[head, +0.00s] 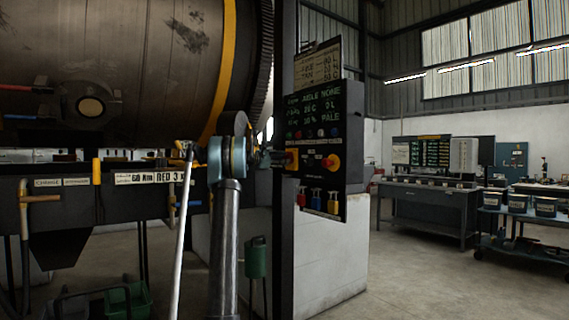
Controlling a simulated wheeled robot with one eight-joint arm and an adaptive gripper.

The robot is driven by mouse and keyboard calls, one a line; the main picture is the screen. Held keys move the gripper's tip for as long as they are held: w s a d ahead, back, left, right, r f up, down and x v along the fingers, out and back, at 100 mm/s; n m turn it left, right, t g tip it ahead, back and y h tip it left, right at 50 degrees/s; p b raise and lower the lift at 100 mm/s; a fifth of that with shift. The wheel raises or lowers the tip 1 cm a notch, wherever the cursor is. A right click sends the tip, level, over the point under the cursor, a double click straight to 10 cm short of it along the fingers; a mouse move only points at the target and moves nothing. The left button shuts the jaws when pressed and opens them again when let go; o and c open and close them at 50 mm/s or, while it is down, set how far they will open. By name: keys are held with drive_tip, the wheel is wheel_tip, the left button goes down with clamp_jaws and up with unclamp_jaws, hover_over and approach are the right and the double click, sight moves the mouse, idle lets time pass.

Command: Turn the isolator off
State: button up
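A dark control panel (318,120) stands upright on a post right of the big drum. A round red knob on a yellow backing (330,163) sits on its right side. A second yellow plate (292,160) is at its left edge, partly covered by my gripper. I cannot tell which of the two is the isolator, as the labels are too small. My gripper (277,158) is at the panel's left edge, in front of or against the left yellow plate. Its fingers are small and dark, so contact and opening are unclear.
A large drum (120,70) and a pipe-lined trough (70,205) fill the left. A bench (425,205) and trolley (530,240) stand right. Floor between is clear.

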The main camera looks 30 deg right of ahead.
drive_tip(key=shift+w+d, duration=0.1)
drive_tip(key=shift+d, duration=1.2)
drive_tip(key=shift+r, duration=0.1)
clamp_jaws()
drive_tip(key=m, duration=0.4)
drive_tip(key=shift+f+m, duration=0.2)
drive_tip(key=shift+m, duration=0.1)
drive_tip(key=m, duration=0.4)
drive_tip(key=shift+f+m, duration=0.15)
drive_tip(key=shift+m, duration=0.25)
drive_tip(key=m, duration=0.4)
drive_tip(key=shift+f, duration=0.1)
drive_tip(key=shift+a+f+m, duration=0.1)
drive_tip(key=shift+m, duration=2.2)
